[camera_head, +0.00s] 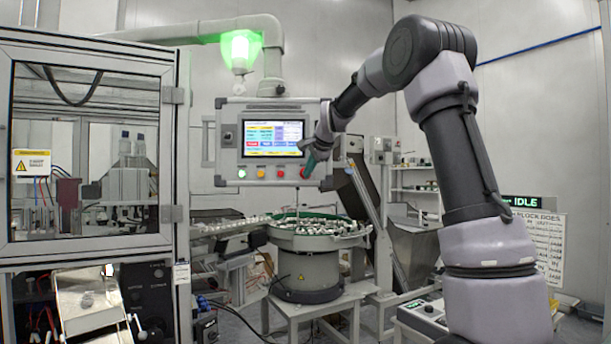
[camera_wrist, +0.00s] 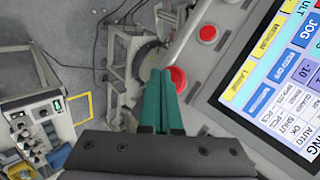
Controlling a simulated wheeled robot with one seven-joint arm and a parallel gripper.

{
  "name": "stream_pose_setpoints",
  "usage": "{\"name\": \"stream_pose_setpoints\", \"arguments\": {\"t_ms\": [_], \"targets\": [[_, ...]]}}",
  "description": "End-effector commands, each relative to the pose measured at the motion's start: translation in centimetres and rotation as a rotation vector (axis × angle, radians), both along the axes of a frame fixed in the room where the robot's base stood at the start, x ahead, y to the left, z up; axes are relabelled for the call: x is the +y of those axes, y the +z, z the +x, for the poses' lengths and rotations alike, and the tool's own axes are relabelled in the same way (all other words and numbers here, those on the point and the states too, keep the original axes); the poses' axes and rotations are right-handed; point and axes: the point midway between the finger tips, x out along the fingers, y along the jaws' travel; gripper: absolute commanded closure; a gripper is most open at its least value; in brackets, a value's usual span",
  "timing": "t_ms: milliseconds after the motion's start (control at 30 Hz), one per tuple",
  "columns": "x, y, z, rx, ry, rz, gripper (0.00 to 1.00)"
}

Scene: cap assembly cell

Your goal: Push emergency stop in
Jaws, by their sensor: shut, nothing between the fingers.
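The control panel (camera_head: 229,160) hangs from an overhead arm, with a row of round buttons under its screen. The red emergency stop (camera_head: 302,172) is at the right end of that row, partly covered by my gripper (camera_head: 309,170). In the wrist view the emergency stop (camera_wrist: 179,77) is a large red button just beyond and right of my green fingertips (camera_wrist: 163,71), which hide its left part. The fingers are shut together with nothing between them. I cannot tell whether they touch the button or how far in it sits.
A smaller red button (camera_wrist: 208,33) sits beside the emergency stop. The lit screen (camera_head: 273,138) is above the row. Below stand a bowl feeder (camera_head: 308,270) and a chute (camera_head: 352,205). A framed machine enclosure (camera_head: 182,120) fills the left. A green lamp (camera_head: 240,50) glows above the panel.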

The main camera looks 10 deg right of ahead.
Motion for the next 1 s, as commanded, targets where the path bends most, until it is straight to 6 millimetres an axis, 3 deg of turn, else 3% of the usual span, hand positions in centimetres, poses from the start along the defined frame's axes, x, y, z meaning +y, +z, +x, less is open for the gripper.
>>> {"name": "stream_pose_setpoints", "arguments": {"t_ms": [1000], "targets": [[-0.17, -0.06, 0.88, 0.001, -0.001, -0.001, 1.0]]}}
